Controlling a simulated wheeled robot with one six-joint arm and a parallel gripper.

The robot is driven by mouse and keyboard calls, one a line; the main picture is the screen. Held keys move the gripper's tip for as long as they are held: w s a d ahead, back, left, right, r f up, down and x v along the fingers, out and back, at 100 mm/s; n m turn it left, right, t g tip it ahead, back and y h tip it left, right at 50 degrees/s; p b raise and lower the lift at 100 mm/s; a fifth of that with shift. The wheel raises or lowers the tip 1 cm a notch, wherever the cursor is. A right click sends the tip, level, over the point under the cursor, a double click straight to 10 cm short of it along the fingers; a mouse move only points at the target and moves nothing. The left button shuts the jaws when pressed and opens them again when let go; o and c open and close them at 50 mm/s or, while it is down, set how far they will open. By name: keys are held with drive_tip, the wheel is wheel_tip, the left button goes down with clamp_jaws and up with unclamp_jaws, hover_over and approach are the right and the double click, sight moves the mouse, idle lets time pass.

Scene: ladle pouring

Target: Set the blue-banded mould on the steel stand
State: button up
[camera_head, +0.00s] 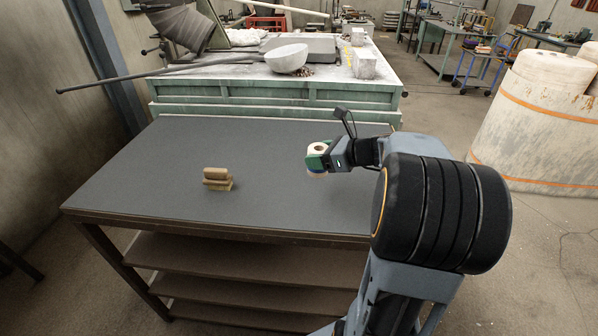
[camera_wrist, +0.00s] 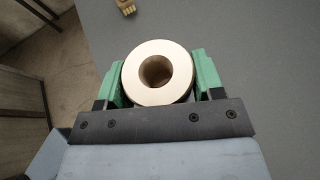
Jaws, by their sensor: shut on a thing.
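The blue-banded mould (camera_head: 318,168) is a short cream cylinder with a round hole in its top. A blue strip shows low on its side in the head view. My gripper (camera_head: 318,158) is shut on it, with green fingers on opposite sides. In the wrist view the mould (camera_wrist: 157,98) is seen from above between the fingers (camera_wrist: 158,75), upright. It is over the right part of a dark-topped bench with brown shelves (camera_head: 150,160); I cannot tell if it touches the top, or if this bench is the steel stand.
A small tan block piece (camera_head: 217,181) stands left of centre on the bench; part of it shows at the wrist view's top (camera_wrist: 125,4). Behind is a green table (camera_head: 240,92) with a pale bowl (camera_head: 287,60) and a long rod (camera_head: 130,80). Much of the bench top is clear.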

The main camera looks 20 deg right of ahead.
drive_tip(key=w+f, duration=0.1)
drive_tip(key=f, duration=0.1)
drive_tip(key=w+a+f, duration=0.1)
drive_tip(key=w+f, duration=0.1)
drive_tip(key=w+a+f, duration=0.1)
drive_tip(key=f, duration=0.1)
drive_tip(key=shift+w, duration=0.4)
drive_tip(key=shift+w+a+f+b, duration=0.1)
drive_tip(key=shift+f+b, duration=0.05)
drive_tip(key=shift+f, duration=0.45)
drive_tip(key=shift+w+f+b, duration=0.1)
drive_tip(key=shift+f+b, duration=0.05)
drive_tip(key=shift+f, duration=0.9)
drive_tip(key=shift+f, duration=0.2)
drive_tip(key=o, duration=1.1)
